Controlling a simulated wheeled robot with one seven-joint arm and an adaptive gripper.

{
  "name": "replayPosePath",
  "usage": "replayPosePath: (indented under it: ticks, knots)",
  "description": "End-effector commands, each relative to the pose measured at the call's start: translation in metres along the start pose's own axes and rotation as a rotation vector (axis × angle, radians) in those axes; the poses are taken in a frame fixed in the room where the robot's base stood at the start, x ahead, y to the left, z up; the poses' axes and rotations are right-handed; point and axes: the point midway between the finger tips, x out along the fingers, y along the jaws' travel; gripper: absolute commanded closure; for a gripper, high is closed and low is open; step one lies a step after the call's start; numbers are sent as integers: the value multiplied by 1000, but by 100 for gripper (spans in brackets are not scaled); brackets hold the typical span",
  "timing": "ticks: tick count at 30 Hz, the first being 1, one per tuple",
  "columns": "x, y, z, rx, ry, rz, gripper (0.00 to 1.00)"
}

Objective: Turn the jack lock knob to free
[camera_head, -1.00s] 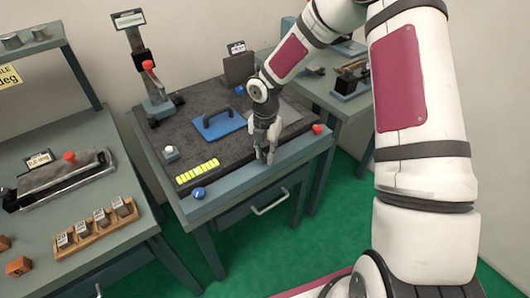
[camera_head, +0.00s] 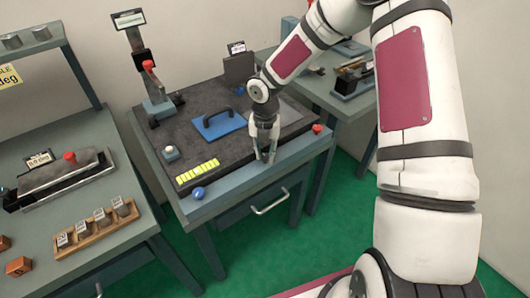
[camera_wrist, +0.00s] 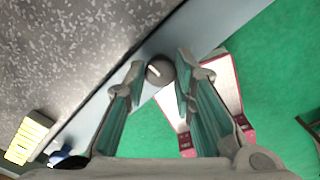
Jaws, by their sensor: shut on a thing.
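The jack lock knob (camera_wrist: 160,70) is a dark round knob with a white pointer line. It sits on the front rail of the middle bench, between my fingertips in the wrist view. The pointer slants in the picture. My gripper (camera_head: 266,158) points down at the bench's front edge. In the wrist view my gripper (camera_wrist: 158,78) has one finger on each side of the knob and is shut on it. In the head view the fingers hide the knob. No label for its positions is readable.
A clamp stand with a red knob (camera_head: 148,65) is behind. Side benches flank it.

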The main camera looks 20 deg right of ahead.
Motion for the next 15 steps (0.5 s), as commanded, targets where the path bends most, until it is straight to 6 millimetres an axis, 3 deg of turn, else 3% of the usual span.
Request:
replayPosePath:
  ticks: [1, 2, 15]
  knots:
    - [0, -1, 0, 0, 0, -1, 74]
    - [0, 0, 0, 0, 0, -1, 67]
    - [-8, 0, 1, 3, -2, 0, 67]
